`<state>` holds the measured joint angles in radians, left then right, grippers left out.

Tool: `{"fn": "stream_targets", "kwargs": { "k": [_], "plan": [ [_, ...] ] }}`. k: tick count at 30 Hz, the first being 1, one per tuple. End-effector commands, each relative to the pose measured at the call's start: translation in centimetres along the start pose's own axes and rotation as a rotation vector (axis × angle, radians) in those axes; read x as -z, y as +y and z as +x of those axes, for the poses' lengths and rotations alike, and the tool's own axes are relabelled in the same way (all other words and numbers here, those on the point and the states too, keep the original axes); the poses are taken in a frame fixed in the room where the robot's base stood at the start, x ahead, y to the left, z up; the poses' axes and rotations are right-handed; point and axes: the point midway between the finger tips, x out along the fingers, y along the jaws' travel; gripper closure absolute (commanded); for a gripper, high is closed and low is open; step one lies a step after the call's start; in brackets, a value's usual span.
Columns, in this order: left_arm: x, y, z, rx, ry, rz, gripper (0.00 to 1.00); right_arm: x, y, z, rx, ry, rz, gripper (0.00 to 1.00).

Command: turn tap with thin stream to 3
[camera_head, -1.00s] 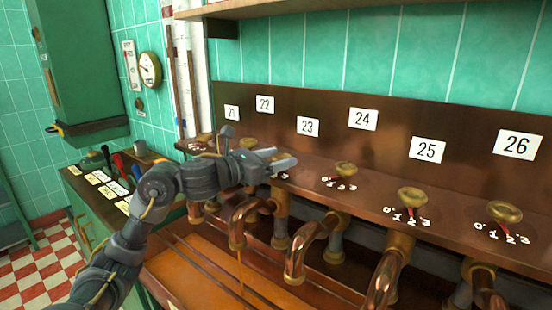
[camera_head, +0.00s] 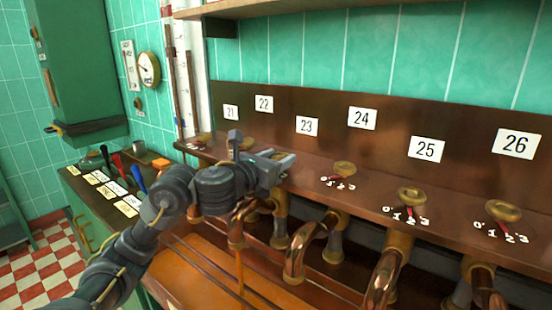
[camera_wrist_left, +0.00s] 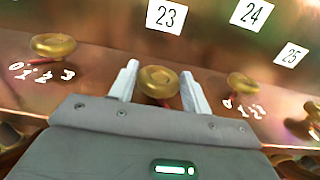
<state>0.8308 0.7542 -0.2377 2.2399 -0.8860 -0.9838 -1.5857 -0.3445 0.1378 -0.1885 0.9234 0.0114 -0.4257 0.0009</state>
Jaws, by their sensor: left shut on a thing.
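A thin stream (camera_head: 240,268) falls from the curved copper spout (camera_head: 237,236) that belongs to the tap under label 23 (camera_head: 307,125). My left gripper (camera_head: 278,157) is at that tap. In the left wrist view, a brass tap knob (camera_wrist_left: 158,82) sits between the two grey fingers, below label 23 (camera_wrist_left: 165,16), and the gripper is shut on it. The 0 to 3 marks of this tap are hidden behind the gripper in both views, so its setting cannot be read. My right gripper is not in view.
Neighbouring brass knobs stand close on both sides: the tap under 24 (camera_head: 345,168) on the right, the tap under 22 (camera_head: 246,143) on the left. Taps 25 (camera_head: 412,195) and 26 (camera_head: 505,211) are farther right. A shelf (camera_head: 300,7) is above.

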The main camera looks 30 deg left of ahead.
Motion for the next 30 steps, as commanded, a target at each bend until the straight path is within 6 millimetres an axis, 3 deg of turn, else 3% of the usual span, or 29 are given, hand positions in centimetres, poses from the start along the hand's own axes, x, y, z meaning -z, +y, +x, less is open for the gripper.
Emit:
{"fn": "stream_targets", "kwargs": {
  "k": [10,28,29,30],
  "plan": [
    [-0.1,-0.3,0.1,-0.171,-0.001,0.000,0.75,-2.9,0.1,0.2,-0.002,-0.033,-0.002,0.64],
    [0.0,-0.3,0.1,-0.216,0.001,0.000,0.75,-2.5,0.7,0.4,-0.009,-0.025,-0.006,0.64],
    [0.0,-0.3,0.1,-0.216,0.001,0.000,0.48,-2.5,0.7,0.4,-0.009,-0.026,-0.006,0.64],
    [0.0,-0.3,0.1,-0.216,0.001,0.000,0.43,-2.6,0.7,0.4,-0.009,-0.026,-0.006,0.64]
  ]
}}
